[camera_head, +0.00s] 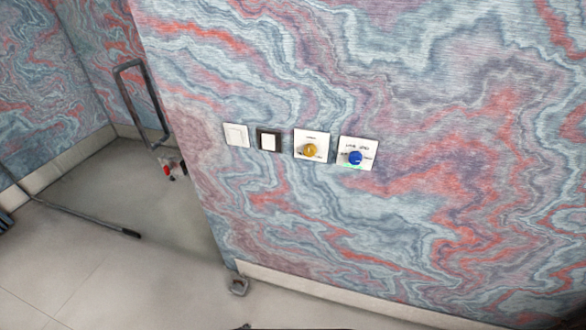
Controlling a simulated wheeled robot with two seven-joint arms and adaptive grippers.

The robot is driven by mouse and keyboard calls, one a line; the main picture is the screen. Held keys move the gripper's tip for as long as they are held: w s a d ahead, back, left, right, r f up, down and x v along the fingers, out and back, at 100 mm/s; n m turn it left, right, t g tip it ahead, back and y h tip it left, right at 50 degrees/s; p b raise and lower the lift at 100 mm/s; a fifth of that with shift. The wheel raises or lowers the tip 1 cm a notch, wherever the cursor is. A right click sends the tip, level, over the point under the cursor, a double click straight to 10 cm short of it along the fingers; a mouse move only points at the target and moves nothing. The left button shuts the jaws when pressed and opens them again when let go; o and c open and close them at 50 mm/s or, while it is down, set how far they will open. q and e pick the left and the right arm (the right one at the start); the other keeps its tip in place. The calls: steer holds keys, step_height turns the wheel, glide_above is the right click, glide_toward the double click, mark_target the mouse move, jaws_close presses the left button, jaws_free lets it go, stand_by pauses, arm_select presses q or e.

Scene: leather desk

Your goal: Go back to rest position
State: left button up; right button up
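Neither of my grippers can be made out in the head view. The task names no object. On the patterned wall (450,130) in front of me is a row of wall plates. From left to right they are a white switch (236,135), a dark-framed switch with a white middle (268,141), a white plate with a yellow-orange knob (310,150), and a white plate with a blue knob (355,158). A green strip shows low on the blue knob's plate. The small print on the knob plates is too small to read.
The wall ends at a corner on the left, with pale floor (90,265) beyond. A grey metal frame (122,70) with a red part (166,170) stands there. A thin dark bar (75,215) crosses the left.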

arm_select(q)
steer(key=s+a+f+n+g, duration=0.1)
steer(key=s+a+f+n, duration=0.2)
steer(key=s, duration=0.5)
steer(key=s+a+f+n+g, duration=0.1)
steer(key=s+a+f+n, duration=0.1)
steer(key=s, duration=0.7)
steer(key=s+a+f+n+g, duration=0.1)
steer(key=s+a+f+n, duration=0.2)
steer(key=s, duration=0.5)
steer(key=shift+s+a+f+n+b, duration=0.35)
steer(key=shift+f+n, duration=0.2)
steer(key=shift+n, duration=0.45)
steer(key=shift+s, duration=0.15)
